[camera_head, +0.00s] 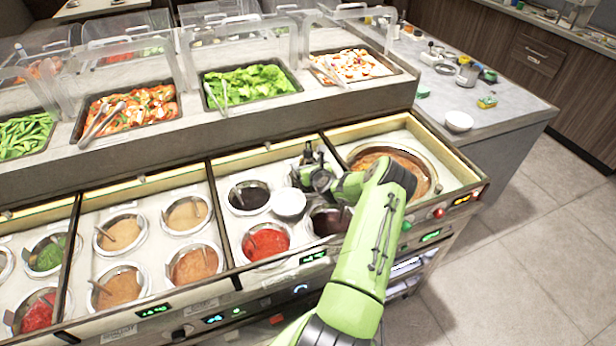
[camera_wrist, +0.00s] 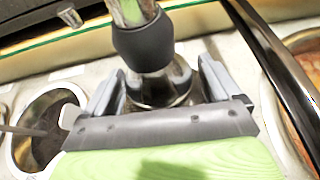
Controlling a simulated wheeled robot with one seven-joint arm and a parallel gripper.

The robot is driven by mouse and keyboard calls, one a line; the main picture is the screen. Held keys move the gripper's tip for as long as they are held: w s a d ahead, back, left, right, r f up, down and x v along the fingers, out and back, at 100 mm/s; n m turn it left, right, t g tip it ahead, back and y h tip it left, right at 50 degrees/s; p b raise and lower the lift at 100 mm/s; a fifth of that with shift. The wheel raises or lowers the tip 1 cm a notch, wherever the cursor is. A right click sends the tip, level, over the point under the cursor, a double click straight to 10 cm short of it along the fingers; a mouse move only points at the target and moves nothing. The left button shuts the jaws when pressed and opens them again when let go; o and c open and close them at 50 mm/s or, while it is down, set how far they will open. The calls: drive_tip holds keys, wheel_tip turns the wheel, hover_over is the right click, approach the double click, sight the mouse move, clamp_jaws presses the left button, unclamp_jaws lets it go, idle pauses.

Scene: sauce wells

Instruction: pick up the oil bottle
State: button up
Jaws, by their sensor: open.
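The oil bottle appears in the wrist view as an upright-looking shape with a dark collar (camera_wrist: 145,42) and a shiny, darker part below it. My gripper (camera_wrist: 160,88) is open, with one grey finger on each side of that lower part. I cannot tell whether either finger touches it. In the head view, my gripper (camera_head: 318,178) is over the right part of the sauce counter, and the small dark top of the bottle (camera_head: 308,153) shows just behind it. My gripper hides most of the bottle there.
Round sauce wells surround my gripper: a dark sauce (camera_head: 249,197), a red sauce (camera_head: 266,242) and a large brown one (camera_head: 390,160) to the right. A white round lid or bowl (camera_head: 289,203) is close by. Raised food trays (camera_head: 250,85) with clear guards stand behind.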

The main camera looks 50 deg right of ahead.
drive_tip(key=c, duration=1.6)
drive_tip(key=shift+r, duration=0.2)
